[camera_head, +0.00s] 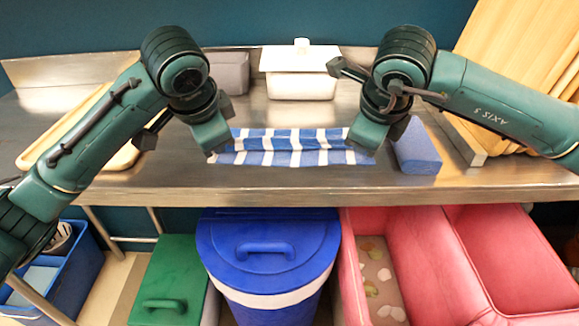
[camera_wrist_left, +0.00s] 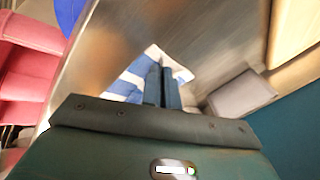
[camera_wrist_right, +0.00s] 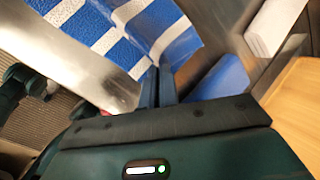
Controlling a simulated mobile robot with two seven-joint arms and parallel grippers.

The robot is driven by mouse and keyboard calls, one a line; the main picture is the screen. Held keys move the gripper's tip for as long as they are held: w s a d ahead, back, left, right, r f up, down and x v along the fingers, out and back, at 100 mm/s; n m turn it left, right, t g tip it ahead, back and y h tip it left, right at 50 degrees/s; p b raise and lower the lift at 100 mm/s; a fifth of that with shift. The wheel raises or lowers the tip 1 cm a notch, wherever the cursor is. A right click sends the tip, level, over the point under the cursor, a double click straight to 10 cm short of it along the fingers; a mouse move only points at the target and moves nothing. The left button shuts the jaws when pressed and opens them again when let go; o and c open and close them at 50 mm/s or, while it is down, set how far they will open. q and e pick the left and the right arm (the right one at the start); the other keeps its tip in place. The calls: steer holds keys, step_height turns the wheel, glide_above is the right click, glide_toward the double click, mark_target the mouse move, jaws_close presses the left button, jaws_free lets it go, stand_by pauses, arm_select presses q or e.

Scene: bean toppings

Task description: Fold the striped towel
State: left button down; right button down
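The blue-and-white striped towel (camera_head: 285,142) lies on the steel counter with a crease running along its length; its far part looks folded or raised. It also shows in the left wrist view (camera_wrist_left: 130,80) and the right wrist view (camera_wrist_right: 105,35). My left gripper (camera_head: 217,152) is at the towel's left end, its fingers (camera_wrist_left: 162,72) close together with towel at the tips. My right gripper (camera_head: 362,150) is at the right end, its fingers (camera_wrist_right: 157,72) also close together at the towel's edge. Both appear shut on the towel; the exact contact is partly hidden.
A blue block (camera_head: 417,150) stands just right of my right gripper. A white lidded container (camera_head: 300,75) and a grey box (camera_head: 228,72) stand behind. A wooden tray (camera_head: 62,130) is at left, wooden boards (camera_head: 520,60) at right. Bins stand below the counter's front edge (camera_head: 300,195).

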arm_select(q)
steer(key=c, duration=2.1)
jaws_free()
steer(key=shift+a+f, duration=0.1)
steer(key=shift+a, duration=0.15)
arm_select(e)
steer(key=c, duration=2.1)
jaws_free()
steer(key=shift+d+f, duration=0.1)
steer(key=shift+d, duration=0.15)
